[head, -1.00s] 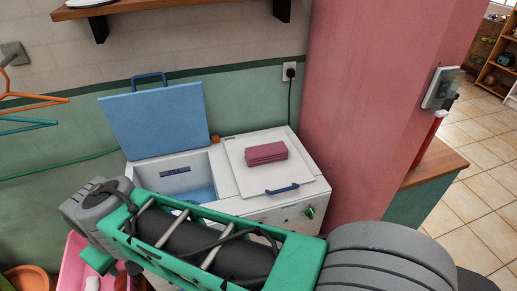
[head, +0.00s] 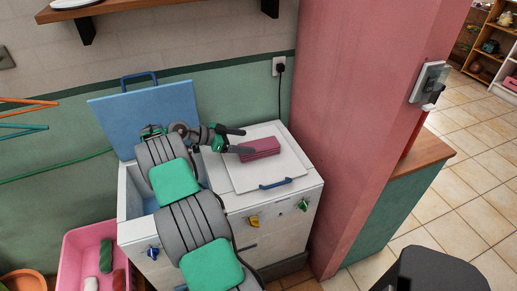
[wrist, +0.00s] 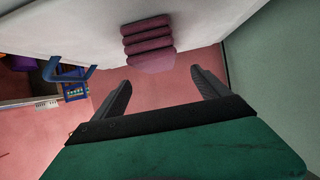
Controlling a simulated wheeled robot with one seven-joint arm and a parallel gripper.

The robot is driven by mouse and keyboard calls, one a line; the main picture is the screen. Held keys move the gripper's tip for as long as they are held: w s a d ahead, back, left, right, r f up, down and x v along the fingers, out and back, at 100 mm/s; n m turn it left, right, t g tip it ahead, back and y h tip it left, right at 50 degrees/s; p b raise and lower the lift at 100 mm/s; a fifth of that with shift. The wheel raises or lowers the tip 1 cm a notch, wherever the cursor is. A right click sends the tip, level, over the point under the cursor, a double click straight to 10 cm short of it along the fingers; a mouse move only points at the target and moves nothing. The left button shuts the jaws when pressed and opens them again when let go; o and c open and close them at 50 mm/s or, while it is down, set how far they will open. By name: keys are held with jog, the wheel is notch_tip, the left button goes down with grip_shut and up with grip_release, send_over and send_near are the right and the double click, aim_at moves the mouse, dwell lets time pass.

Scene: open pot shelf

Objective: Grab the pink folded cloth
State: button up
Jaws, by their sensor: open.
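The pink folded cloth (head: 260,149) lies on the closed white lid (head: 283,168) at the right half of the white washing unit. In the wrist view the cloth (wrist: 148,42) shows as stacked folds ahead of my fingers, a little left of the middle between them. My gripper (head: 243,140) is just left of the cloth in the head view, its two dark fingers spread and pointing at it. In the wrist view my gripper (wrist: 162,85) is open with nothing between its fingers. Whether a finger touches the cloth I cannot tell.
The raised blue lid (head: 150,112) stands open behind my arm, over the left tub. A blue handle (head: 275,184) sits at the front of the white lid. A pink pillar (head: 345,120) rises close on the right. A pink basin (head: 80,243) stands at lower left.

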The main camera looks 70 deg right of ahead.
aim_at(259, 144)
jog(key=p+x, duration=0.2)
jog(key=x, duration=0.5)
jog(key=shift+s+a+f, duration=0.15)
jog(key=shift+a, duration=0.1)
jog(key=c, duration=1.6)
